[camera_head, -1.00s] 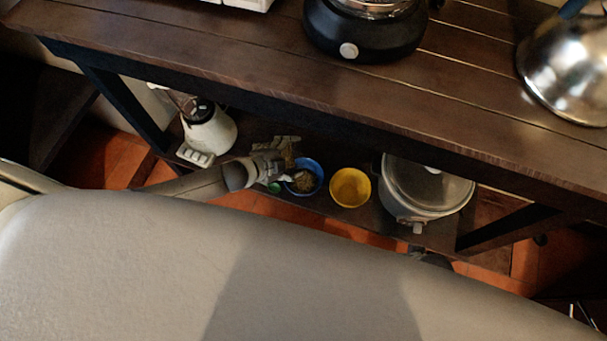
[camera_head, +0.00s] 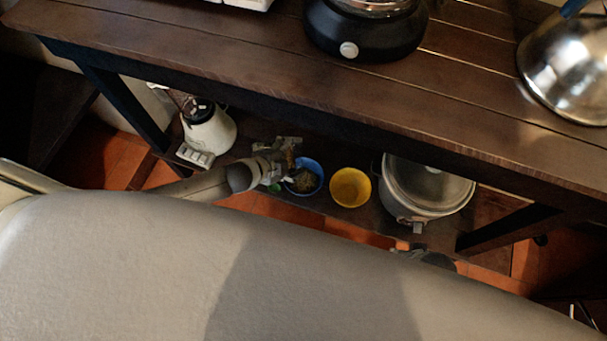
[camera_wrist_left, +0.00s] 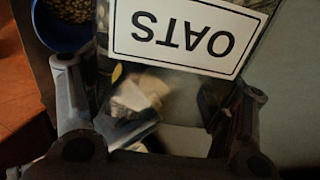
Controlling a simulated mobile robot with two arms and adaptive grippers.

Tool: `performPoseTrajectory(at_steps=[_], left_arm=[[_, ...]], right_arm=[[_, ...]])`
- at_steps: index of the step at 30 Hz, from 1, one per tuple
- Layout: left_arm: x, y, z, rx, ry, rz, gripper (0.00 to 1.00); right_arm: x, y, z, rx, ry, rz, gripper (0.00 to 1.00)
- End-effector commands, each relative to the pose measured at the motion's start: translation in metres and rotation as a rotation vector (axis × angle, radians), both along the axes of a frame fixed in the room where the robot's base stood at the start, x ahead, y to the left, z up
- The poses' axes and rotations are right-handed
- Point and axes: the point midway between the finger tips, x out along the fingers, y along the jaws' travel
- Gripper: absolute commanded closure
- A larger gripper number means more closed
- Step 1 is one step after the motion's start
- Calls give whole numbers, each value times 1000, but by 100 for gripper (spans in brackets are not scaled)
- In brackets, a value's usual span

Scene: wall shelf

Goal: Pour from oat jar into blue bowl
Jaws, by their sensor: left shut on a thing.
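The oat jar (camera_wrist_left: 205,75) is clear, with a white label reading OATS upside down in the left wrist view. My left gripper (camera_head: 290,153) is shut on the jar, with its fingers on both sides of it. In the head view the jar is small and mostly hidden by the gripper. The blue bowl (camera_head: 318,172) stands on the lower shelf just right of the gripper and holds brownish grains. The bowl also shows at the top left of the left wrist view (camera_wrist_left: 52,40), beside the jar.
On the lower shelf (camera_head: 340,212), a yellow bowl (camera_head: 350,187) stands right of the blue one, then a lidded cooker (camera_head: 428,190). A white blender (camera_head: 210,132) stands left. The tabletop (camera_head: 230,55) overhangs them, with a black-based appliance (camera_head: 365,35) and a metal kettle (camera_head: 568,65).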

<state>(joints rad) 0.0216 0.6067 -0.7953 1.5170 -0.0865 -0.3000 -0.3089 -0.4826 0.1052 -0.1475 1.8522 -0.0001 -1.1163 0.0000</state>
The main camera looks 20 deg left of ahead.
Motion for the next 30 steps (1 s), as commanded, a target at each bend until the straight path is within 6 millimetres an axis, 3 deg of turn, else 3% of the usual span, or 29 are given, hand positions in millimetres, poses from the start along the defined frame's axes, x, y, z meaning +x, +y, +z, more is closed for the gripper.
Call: performPoseTrajectory(at_steps=[30], left_arm=[[1,-4,-3,59,-7,0,87]], right_arm=[[-1,-1,7,-2,3,-2,60]])
